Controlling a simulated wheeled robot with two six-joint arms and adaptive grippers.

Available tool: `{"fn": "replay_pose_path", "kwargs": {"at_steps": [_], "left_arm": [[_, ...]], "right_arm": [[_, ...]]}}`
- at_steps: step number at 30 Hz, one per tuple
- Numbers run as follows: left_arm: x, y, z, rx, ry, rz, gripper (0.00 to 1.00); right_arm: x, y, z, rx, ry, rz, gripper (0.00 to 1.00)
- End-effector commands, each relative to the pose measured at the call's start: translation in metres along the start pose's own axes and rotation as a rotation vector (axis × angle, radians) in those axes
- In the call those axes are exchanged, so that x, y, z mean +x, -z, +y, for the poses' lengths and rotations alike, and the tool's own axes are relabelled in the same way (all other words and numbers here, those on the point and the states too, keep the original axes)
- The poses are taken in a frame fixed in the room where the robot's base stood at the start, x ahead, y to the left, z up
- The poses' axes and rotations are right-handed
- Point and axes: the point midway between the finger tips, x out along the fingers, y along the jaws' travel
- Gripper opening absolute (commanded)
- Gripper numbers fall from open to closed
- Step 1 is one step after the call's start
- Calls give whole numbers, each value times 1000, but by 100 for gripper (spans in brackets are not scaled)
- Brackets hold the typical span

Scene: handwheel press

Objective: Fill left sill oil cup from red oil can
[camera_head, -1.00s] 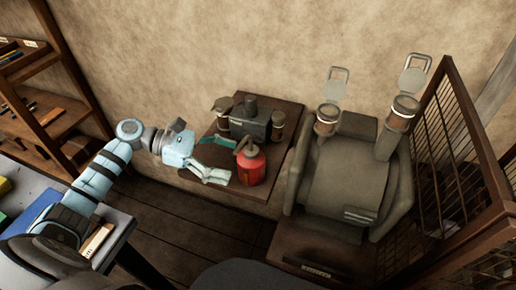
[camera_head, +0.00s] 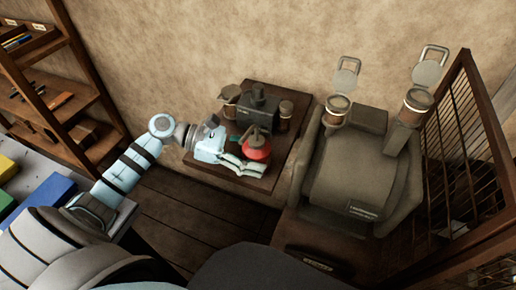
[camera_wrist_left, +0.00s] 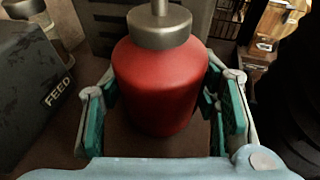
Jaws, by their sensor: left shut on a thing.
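The red oil can (camera_head: 257,150) stands upright on the small brown wooden table. In the left wrist view the can (camera_wrist_left: 160,85) is a red cylinder with a grey metal collar and spout base. My left gripper (camera_head: 248,163) is shut on it, with teal-padded fingers on both sides of its body. The left sill oil cup (camera_head: 337,109) is a glass-and-metal cup at the upper left of the grey press (camera_head: 350,175), its lid (camera_head: 346,78) swung open. The cup's inside cannot be made out. My right gripper is not in view.
A dark box marked FEED (camera_wrist_left: 55,90), with small cups at its sides, stands behind the can on the table (camera_head: 215,170). A second cup with a raised lid (camera_head: 417,101) sits at the press's right. A brown mesh guard (camera_head: 465,150) borders the right.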

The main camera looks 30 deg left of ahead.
Motion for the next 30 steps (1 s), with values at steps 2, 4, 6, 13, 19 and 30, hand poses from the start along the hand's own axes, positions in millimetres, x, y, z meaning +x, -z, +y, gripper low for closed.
{"fn": "replay_pose_path", "kwargs": {"at_steps": [2,4,6,13,19,30], "left_arm": [[0,0,0,1,1,-1,22],[-1,-2,0,1,1,0,22],[-2,-7,0,1,1,-1,22],[-10,-33,0,2,1,1,22],[-15,-50,0,1,1,-1,22],[-15,-48,0,0,1,-1,22]], "right_arm": [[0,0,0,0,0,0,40],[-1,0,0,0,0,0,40],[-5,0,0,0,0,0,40],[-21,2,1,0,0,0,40],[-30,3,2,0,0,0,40],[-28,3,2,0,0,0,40]]}}
